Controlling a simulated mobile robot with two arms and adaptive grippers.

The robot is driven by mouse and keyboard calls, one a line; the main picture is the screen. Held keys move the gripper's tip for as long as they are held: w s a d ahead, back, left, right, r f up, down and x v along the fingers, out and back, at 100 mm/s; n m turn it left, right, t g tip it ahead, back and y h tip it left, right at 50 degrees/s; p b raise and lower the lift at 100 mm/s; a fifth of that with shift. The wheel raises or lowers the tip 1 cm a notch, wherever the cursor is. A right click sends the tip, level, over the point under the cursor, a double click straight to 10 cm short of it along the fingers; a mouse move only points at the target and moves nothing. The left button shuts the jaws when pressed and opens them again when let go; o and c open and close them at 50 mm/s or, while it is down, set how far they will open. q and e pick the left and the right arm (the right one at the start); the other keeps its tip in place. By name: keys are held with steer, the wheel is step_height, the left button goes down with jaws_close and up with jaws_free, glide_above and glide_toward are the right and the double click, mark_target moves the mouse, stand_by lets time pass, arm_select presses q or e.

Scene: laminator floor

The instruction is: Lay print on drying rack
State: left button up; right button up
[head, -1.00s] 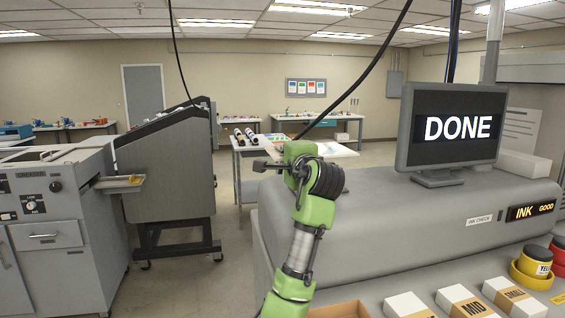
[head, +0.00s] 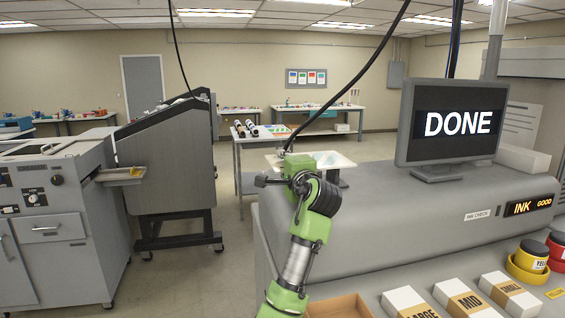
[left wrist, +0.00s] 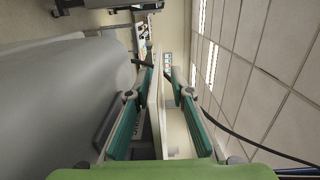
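The print (head: 334,160) is a pale, wide sheet with faint colour on it. In the head view it is off the floor just behind my left gripper (head: 290,165), roughly level, past the grey console's left end. In the left wrist view the print (left wrist: 155,110) runs edge-on between the teal finger pads of my left gripper (left wrist: 162,85). It moves with the gripper, so the fingers appear to be shut on it, though their contact is not clear. I cannot make out the drying rack for certain. My right gripper is in neither view.
A large grey console (head: 400,225) fills the right, with a monitor (head: 450,125) reading DONE, ink tins (head: 530,262) and labelled boxes (head: 462,297). A grey machine (head: 170,165) and cabinet (head: 50,215) stand left. Open floor (head: 190,285) lies between.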

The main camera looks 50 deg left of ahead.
arm_select(q)
steer(key=shift+r, duration=0.15)
steer(key=shift+d, duration=0.25)
steer(key=p+v, duration=0.2)
steer(key=v, duration=0.9)
steer(key=shift+s+d+r, duration=0.1)
steer(key=shift+s+d, duration=0.05)
steer(key=shift+d, duration=0.1)
